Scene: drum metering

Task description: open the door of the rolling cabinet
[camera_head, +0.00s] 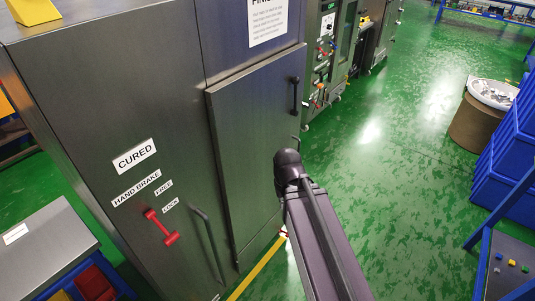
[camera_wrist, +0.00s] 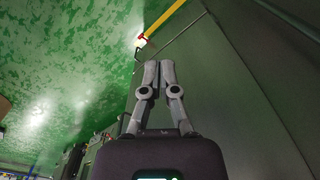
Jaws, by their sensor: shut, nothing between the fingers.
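The grey metal cabinet (camera_head: 90,85) fills the left of the head view, with a CURED label (camera_head: 134,155) and a red hand brake lever (camera_head: 161,228). Its right-hand door panel (camera_head: 245,150) stands slightly proud of the front; I cannot tell whether it is ajar. A dark handle (camera_head: 295,95) sits near that panel's upper right edge, and a grey bar handle (camera_head: 207,240) is lower on the left section. In the wrist view my gripper (camera_wrist: 160,65) is shut and empty beside a dark panel (camera_wrist: 235,80). My arm hides the fingers in the head view.
Green floor (camera_head: 400,150) is open to the right. A brown drum (camera_head: 478,125) and blue bins (camera_head: 508,165) stand at the right. Machines (camera_head: 330,45) stand behind the cabinet. A yellow floor line (camera_head: 258,268) runs along its base.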

